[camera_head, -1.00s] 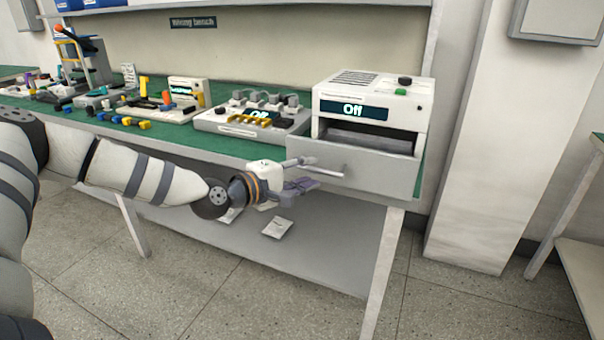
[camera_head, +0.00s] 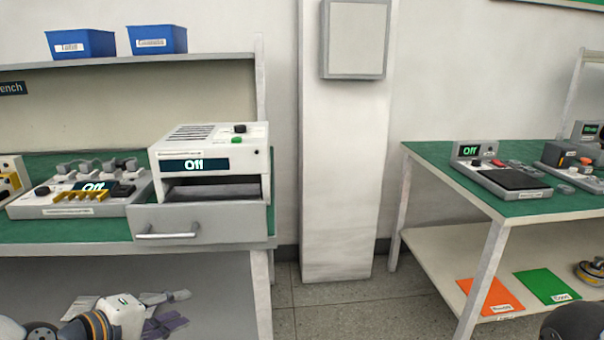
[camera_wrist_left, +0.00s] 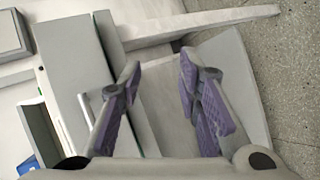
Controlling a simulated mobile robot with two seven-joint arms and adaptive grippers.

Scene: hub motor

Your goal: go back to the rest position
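My left gripper (camera_head: 168,312) is at the lower left of the head view, low in front of the green-topped bench. In the left wrist view its two purple-padded fingers (camera_wrist_left: 160,78) stand apart with nothing between them. A white machine (camera_head: 212,140) with an "Off" display stands on the bench above the gripper. Its grey drawer (camera_head: 205,222) is pulled out, and the gripper is below it, apart from the handle. My right gripper is not in view; a dark rounded part, perhaps of my right arm, shows at the lower right edge.
A grey device with yellow parts (camera_head: 75,200) stands left of the machine. A second green-topped table (camera_head: 440,160) holds a black-plated device (camera_head: 500,178); orange and green sheets (camera_head: 548,286) lie on its lower shelf. Floor is clear between the benches.

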